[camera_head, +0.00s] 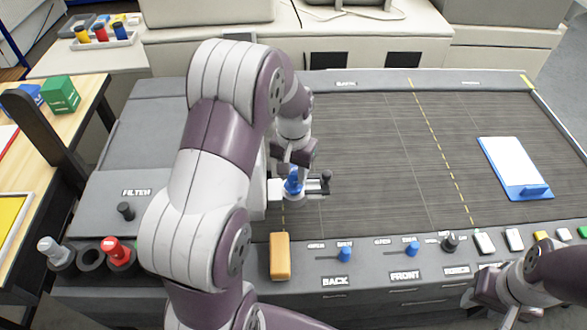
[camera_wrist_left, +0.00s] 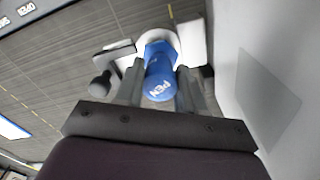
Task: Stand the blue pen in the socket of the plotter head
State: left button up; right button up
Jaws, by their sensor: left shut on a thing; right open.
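The blue pen (camera_head: 293,184) is upright at the white plotter head (camera_head: 276,190) on the left of the dark bed. My left gripper (camera_head: 293,160) comes down from above and is shut on the pen. In the left wrist view the pen (camera_wrist_left: 159,82) sits between the two fingers (camera_wrist_left: 157,92), its PEN-marked end towards the camera. Its far end meets the white ring of the plotter head (camera_wrist_left: 174,42); how deep it sits is hidden. A dark-knobbed lever (camera_head: 326,177) sticks out right of the socket. My right gripper (camera_head: 488,296) is open and empty at the lower right.
Red (camera_head: 118,251) and grey (camera_head: 52,250) pens stand in the left front holders, beside an empty hole (camera_head: 91,258). An orange block (camera_head: 280,257) lies on the front panel. A blue clipboard (camera_head: 524,191) lies on the right of the bed. The middle bed is clear.

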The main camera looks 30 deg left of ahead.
pick_arm(q)
jog(key=shift+f, duration=0.2)
jog(key=o, duration=1.1)
jog(key=shift+r, duration=0.15)
notch_tip(320, 180, up, 8)
jog(key=shift+f+b, duration=0.2)
jog(key=shift+b, duration=0.6)
notch_tip(320, 180, up, 5)
jog(key=p, duration=0.4)
jog(key=shift+p, duration=0.35)
jog(key=shift+f, duration=0.1)
